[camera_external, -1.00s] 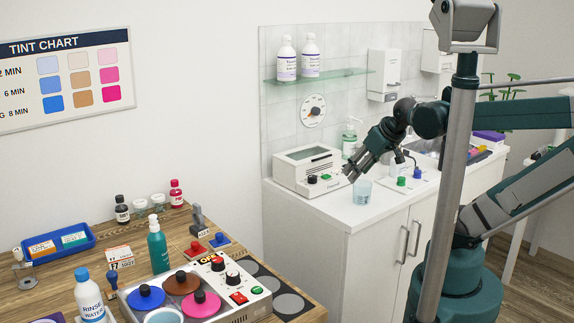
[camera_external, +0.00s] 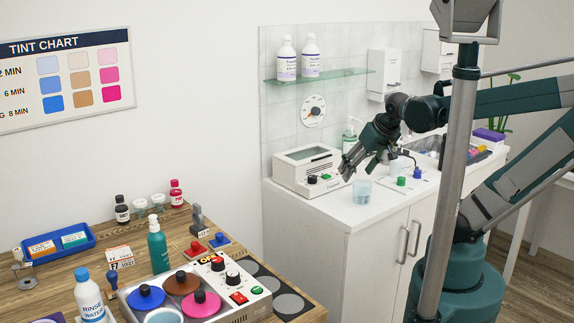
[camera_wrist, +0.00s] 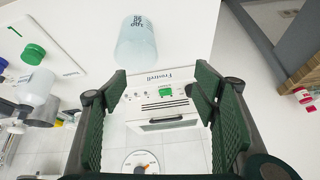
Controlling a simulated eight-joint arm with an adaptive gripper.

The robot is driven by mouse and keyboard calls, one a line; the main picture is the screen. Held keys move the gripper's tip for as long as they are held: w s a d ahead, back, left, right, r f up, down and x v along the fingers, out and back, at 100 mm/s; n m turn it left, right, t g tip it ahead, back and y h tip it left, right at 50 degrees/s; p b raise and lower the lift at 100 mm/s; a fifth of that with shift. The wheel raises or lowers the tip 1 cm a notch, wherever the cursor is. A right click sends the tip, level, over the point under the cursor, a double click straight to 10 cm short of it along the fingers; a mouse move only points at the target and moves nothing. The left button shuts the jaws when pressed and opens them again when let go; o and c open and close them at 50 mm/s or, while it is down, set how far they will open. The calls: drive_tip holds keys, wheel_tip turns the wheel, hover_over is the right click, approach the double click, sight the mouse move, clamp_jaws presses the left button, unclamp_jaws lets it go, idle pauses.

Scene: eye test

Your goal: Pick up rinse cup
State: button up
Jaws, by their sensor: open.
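A pale blue translucent cup (camera_external: 362,191) with small dark print stands on the white counter (camera_external: 376,211), near its front edge. It also shows in the wrist view (camera_wrist: 137,45), at the top, beyond my fingertips. My gripper (camera_external: 346,172) is open and empty. It is above the counter, up and to the left of the cup and apart from it, in front of the white device. In the wrist view my gripper (camera_wrist: 158,92) has its two green pads wide apart, with the device between them.
The white device (camera_external: 308,170) is close behind my gripper. A pump bottle (camera_external: 349,138) and a green-capped item (camera_external: 401,181) stand near the cup. A glass shelf (camera_external: 320,77) hangs above. A crowded wooden table (camera_external: 190,231) is at the lower left.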

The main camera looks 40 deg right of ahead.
sight(362, 191)
drive_tip(key=m+g+p, duration=0.1)
drive_tip(key=m, duration=0.1)
drive_tip(key=w+m+p, duration=0.1)
drive_tip(key=m+p, duration=0.1)
drive_tip(key=shift+d+g+h+p, duration=0.1)
drive_tip(key=shift+g+h+p, duration=0.2)
drive_tip(key=shift+g, duration=0.1)
drive_tip(key=m+g+p, duration=0.1)
drive_tip(key=m+p, duration=0.2)
drive_tip(key=m, duration=0.1)
drive_tip(key=f+m+g+h+p, duration=0.1)
drive_tip(key=m+g+p, duration=0.1)
drive_tip(key=m, duration=0.3)
drive_tip(key=d+m+g+h+p, duration=0.1)
drive_tip(key=m+g+p, duration=0.1)
drive_tip(key=m+p, duration=0.2)
drive_tip(key=shift+s+d+f+m+p, duration=0.1)
drive_tip(key=shift+s+f+m+p, duration=0.15)
drive_tip(key=shift+f+m+p, duration=0.2)
drive_tip(key=shift+f, duration=0.1)
drive_tip(key=shift+x, duration=1.2)
drive_tip(key=shift+f+b, duration=0.15)
drive_tip(key=shift+b, duration=0.15)
drive_tip(key=shift+b+x, duration=0.6)
drive_tip(key=shift+x, duration=1.85)
drive_tip(key=shift+w+d, duration=0.1)
drive_tip(key=shift+w, duration=0.05)
